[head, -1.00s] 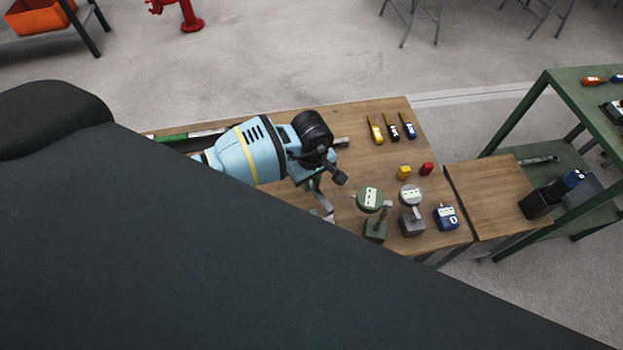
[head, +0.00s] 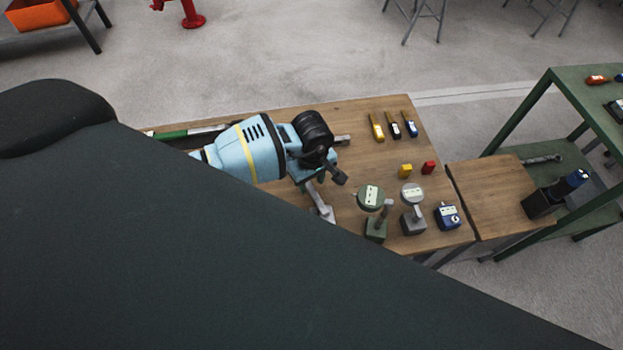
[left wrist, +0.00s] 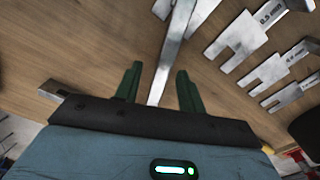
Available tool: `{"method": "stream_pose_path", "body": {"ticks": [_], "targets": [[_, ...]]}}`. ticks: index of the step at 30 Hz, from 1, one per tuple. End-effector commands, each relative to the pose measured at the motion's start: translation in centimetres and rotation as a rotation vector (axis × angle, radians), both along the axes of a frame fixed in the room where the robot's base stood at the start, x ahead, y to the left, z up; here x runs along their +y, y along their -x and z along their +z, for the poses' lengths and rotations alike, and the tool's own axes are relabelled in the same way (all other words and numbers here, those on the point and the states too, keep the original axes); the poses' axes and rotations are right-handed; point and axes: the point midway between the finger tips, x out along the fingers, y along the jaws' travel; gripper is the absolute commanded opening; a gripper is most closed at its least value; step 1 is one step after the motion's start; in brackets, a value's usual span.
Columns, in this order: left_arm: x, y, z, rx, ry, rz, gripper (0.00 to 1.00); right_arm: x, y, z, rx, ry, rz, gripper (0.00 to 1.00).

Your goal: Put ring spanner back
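My left gripper (head: 313,180) hangs low over the wooden bench, and its fingers are mostly hidden behind its own body. In the left wrist view its two green fingers (left wrist: 158,92) are apart. A long silver tool (left wrist: 172,58), perhaps the ring spanner, runs between them with a gap on both sides. In the head view this silver tool (head: 321,206) lies just below the gripper, its lower end near the dark shape's edge. Its ring cannot be made out. Another spanner-like tool (head: 545,159) lies on the green cart's shelf. My right gripper is not in view.
Slotted metal gauges (left wrist: 240,40) lie close by in the left wrist view. A dark foreground shape hides the lower left.

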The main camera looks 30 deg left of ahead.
Motion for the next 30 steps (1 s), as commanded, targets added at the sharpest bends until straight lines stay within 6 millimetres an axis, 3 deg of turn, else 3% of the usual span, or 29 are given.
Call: {"method": "stream_pose_path", "body": {"ticks": [7,11,24,30], "targets": [[0.0,0.0,0.1,0.0,0.0,0.0,0.4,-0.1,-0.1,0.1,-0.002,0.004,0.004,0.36],[-0.1,-0.1,1.2,-0.004,0.001,0.0,0.4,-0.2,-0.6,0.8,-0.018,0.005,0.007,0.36],[-0.1,-0.1,9.4,-0.005,-0.001,-0.002,0.4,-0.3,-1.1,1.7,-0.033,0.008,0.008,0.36],[-0.1,0.0,12.2,-0.003,0.001,0.0,0.4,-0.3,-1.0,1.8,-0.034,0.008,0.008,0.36]]}}
